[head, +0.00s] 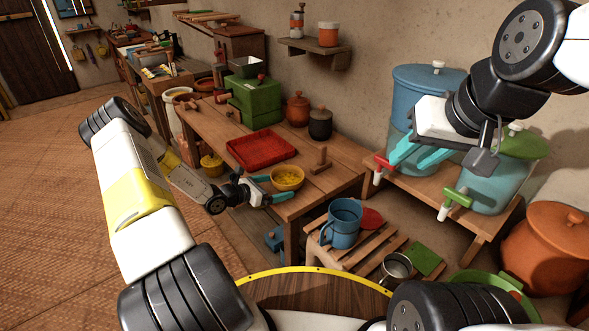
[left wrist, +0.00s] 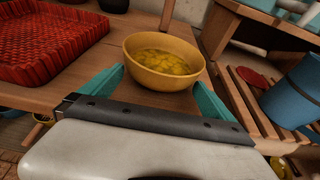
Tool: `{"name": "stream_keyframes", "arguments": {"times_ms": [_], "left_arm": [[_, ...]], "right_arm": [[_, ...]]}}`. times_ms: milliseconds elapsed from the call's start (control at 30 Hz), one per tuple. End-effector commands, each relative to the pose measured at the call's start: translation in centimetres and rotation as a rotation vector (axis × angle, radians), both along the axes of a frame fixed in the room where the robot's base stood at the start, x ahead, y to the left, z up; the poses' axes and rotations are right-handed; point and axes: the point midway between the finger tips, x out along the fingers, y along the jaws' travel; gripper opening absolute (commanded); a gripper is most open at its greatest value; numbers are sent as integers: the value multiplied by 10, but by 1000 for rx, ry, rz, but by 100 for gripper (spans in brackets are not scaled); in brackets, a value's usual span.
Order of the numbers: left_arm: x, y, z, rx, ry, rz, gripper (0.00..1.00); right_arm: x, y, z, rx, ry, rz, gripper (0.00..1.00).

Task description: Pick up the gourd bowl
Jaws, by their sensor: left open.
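The gourd bowl (head: 289,187) is a small orange-yellow round bowl with yellow pieces in it, upright near the front edge of the wooden table. It also shows in the left wrist view (left wrist: 158,80). My left gripper (head: 271,189) is open at the bowl's near side. In the left wrist view its teal fingertips (left wrist: 159,77) stand left and right of the bowl's near wall, with most of the bowl beyond them. Whether they touch it I cannot tell. My right gripper (head: 418,154) is open and empty, up at the right before the water containers.
A red woven tray (head: 261,150) lies left of the bowl on the table (head: 222,130). A wooden peg-like tool (head: 321,160) stands behind the bowl. A blue mug (head: 342,224) stands on a low slatted stand to the right. Dark and orange pots stand at the back.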

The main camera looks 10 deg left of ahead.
Motion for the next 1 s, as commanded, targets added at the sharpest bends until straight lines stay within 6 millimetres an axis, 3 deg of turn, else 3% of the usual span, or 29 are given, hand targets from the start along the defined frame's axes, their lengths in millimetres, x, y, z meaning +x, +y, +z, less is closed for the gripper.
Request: {"name": "stream_keyframes", "arguments": {"times_ms": [333, 600, 833, 1000], "left_arm": [[31, -33, -7, 0, 0, -4, 100], [36, -35, -8, 2, 0, -2, 100], [35, -35, -8, 2, 0, -3, 55], [35, -35, -8, 1, -1, -3, 55]], "right_arm": [[0, 0, 0, 0, 0, 0, 36], [0, 0, 0, 0, 0, 0, 36], [0, 0, 0, 0, 0, 0, 36], [0, 0, 0, 0, 0, 0, 36]]}}
